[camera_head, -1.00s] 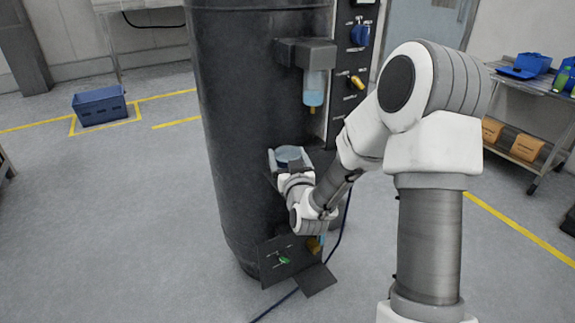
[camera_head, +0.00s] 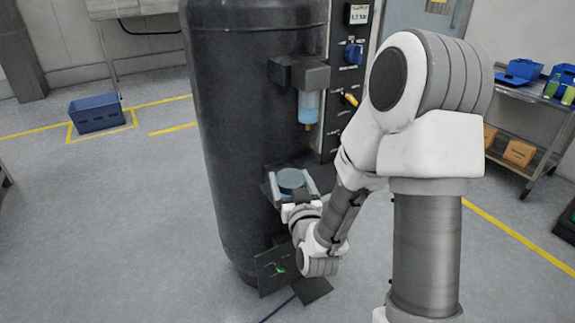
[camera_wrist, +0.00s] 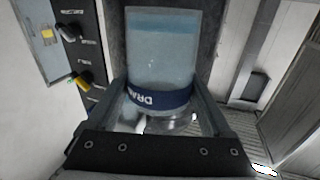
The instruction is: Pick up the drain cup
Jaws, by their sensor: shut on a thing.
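The drain cup (camera_wrist: 160,65) fills the middle of the wrist view. It is clear and bluish, with a dark blue band lettered "DRA", the rest of the word turned out of sight. My gripper (camera_wrist: 158,98) has one finger on each side of it and is shut on it. In the head view the blue top of the cup (camera_head: 291,179) shows between the fingers of my gripper (camera_head: 292,188), in front of the black tank (camera_head: 235,130). The cup looks upright. Its underside is hidden by my gripper and wrist.
A bracket with a clear bowl (camera_head: 308,105) juts from the tank above the cup. A control panel with a blue knob (camera_head: 353,52) and a yellow lever (camera_head: 349,99) stands to the right. A low plate with a green handle (camera_head: 280,269) is below. Open floor lies left.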

